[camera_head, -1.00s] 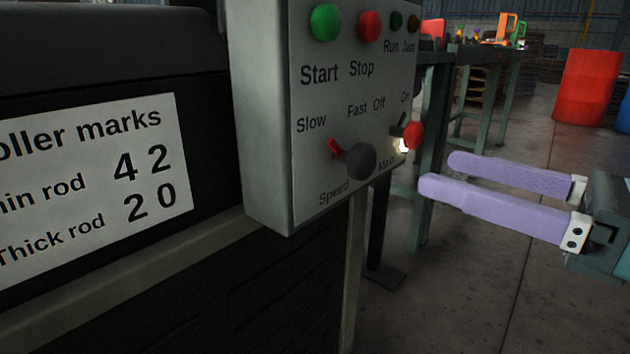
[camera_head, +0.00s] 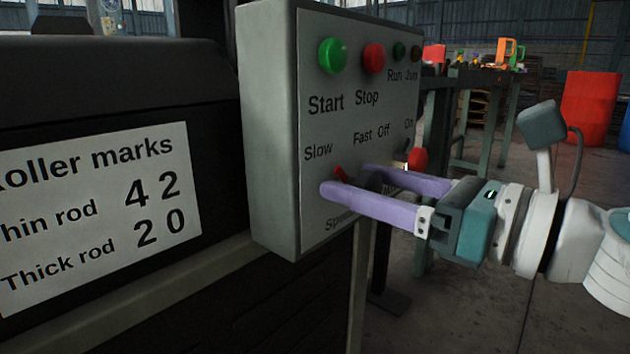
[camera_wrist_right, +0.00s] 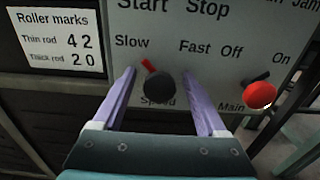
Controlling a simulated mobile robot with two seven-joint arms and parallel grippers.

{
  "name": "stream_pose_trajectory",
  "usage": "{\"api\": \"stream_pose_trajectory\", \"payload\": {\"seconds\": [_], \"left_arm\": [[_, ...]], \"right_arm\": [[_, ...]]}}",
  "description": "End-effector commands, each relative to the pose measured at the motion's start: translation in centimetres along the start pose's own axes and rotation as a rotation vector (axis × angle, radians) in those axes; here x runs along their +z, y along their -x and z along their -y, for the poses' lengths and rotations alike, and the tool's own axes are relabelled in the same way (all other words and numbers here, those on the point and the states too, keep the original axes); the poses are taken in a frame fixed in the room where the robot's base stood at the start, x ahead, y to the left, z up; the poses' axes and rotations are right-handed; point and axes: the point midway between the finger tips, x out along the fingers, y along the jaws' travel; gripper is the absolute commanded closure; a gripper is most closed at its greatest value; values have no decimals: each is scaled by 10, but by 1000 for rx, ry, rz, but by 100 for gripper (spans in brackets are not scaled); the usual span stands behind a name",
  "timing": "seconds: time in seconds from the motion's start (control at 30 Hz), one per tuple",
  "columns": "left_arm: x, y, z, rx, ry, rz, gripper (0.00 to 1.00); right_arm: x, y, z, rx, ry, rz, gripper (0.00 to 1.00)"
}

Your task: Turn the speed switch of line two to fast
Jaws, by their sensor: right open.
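The grey control box (camera_head: 270,130) has a speed switch with a dark round knob (camera_wrist_right: 161,84) and a red pointer (camera_head: 341,173). The pointer tilts up and left, toward the word Slow. In the head view my right gripper (camera_head: 348,180) reaches in from the right, and its fingers hide most of the knob. In the right wrist view the open purple fingers stand either side of the knob, with gaps showing between. Whether the fingertips touch the panel is unclear. My left gripper is not in view.
The red main switch (camera_wrist_right: 260,95) sits right of the right finger. A green start button (camera_head: 333,55) and red stop button (camera_head: 373,58) are above. A roller marks sign (camera_head: 95,215) is at left. A green table frame (camera_head: 432,130) stands behind.

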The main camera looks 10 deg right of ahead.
Motion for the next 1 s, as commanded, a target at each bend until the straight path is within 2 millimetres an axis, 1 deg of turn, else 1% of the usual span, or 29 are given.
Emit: {"api": "stream_pose_trajectory", "payload": {"seconds": [0.17,0.8,0.83,1.0], "left_arm": [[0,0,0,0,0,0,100],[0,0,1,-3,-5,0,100],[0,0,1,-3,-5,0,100],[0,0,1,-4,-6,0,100]], "right_arm": [[0,0,0,0,0,0,25],[0,0,0,0,0,0,97],[0,0,0,0,0,0,100],[0,0,0,0,-2,0,100]]}}
